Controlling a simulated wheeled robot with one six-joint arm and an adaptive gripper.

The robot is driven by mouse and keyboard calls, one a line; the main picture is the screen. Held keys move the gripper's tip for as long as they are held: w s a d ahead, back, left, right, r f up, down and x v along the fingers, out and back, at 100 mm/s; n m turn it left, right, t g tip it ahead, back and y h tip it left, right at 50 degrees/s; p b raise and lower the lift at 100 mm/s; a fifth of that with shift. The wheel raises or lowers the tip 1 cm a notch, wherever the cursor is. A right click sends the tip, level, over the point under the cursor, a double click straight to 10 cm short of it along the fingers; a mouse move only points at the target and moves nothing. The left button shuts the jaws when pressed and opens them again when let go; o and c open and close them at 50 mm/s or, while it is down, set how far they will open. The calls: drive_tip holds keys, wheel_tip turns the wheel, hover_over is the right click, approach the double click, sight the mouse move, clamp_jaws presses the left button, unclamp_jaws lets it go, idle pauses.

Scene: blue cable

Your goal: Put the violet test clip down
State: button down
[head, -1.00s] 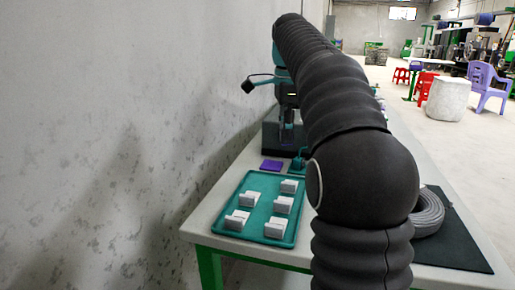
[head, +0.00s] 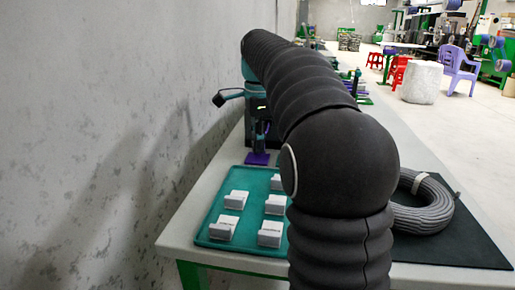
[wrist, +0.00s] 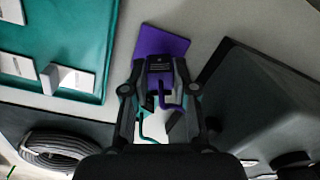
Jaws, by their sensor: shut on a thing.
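My gripper (wrist: 158,72) is shut on the violet test clip (wrist: 165,88), whose hooked violet lead shows between the fingers in the wrist view. A flat violet square pad (wrist: 163,42) lies on the table just beyond the fingertips, its near part hidden by them. In the head view my gripper (head: 261,147) hangs over or very near the violet pad (head: 257,159). I cannot tell whether the clip touches it. A teal hooked piece (wrist: 150,128) shows below the fingers in the wrist view.
A teal tray (head: 213,208) with several white blocks stands at the front left of the table. A coil of grey cable (head: 427,205) lies on a dark mat (head: 465,240) at the right. A dark box-like thing (wrist: 262,100) stands right of my gripper in the wrist view.

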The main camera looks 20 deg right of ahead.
drive_tip(key=shift+f, duration=0.7)
drive_tip(key=shift+f, duration=0.15)
drive_tip(key=c, duration=0.9)
unclamp_jaws()
drive_tip(key=r+p, duration=0.1)
drive_tip(key=r, duration=0.3)
drive_tip(key=r+p, duration=0.1)
drive_tip(key=r, duration=0.3)
drive_tip(key=r+p, duration=0.1)
drive_tip(key=r, duration=0.3)
drive_tip(key=shift+s+r, duration=0.15)
drive_tip(key=shift+s, duration=0.1)
